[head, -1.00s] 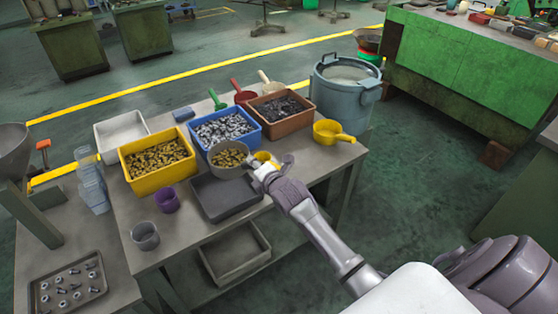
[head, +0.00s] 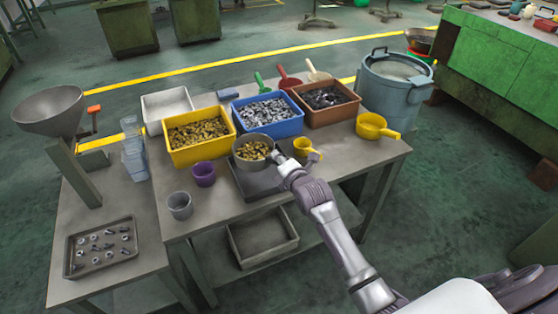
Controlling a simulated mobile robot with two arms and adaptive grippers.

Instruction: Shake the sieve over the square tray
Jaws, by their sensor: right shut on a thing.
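The round grey sieve (head: 239,155) holds small brass-coloured parts. My right gripper (head: 280,159) is shut on the sieve at its right side. The sieve appears to be above the dark square tray (head: 262,188), covering its rear part in the picture; the gap between them is hard to judge. The wrist hides the tray's right part. The visible front of the tray looks bare. My left gripper is out of view.
Yellow (head: 200,152), blue (head: 270,130) and brown (head: 332,115) bins of parts stand behind the sieve. A yellow cup (head: 301,147) is close to my right gripper. Purple (head: 204,176) and grey (head: 180,207) cups stand left. A yellow scoop (head: 371,126) lies right.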

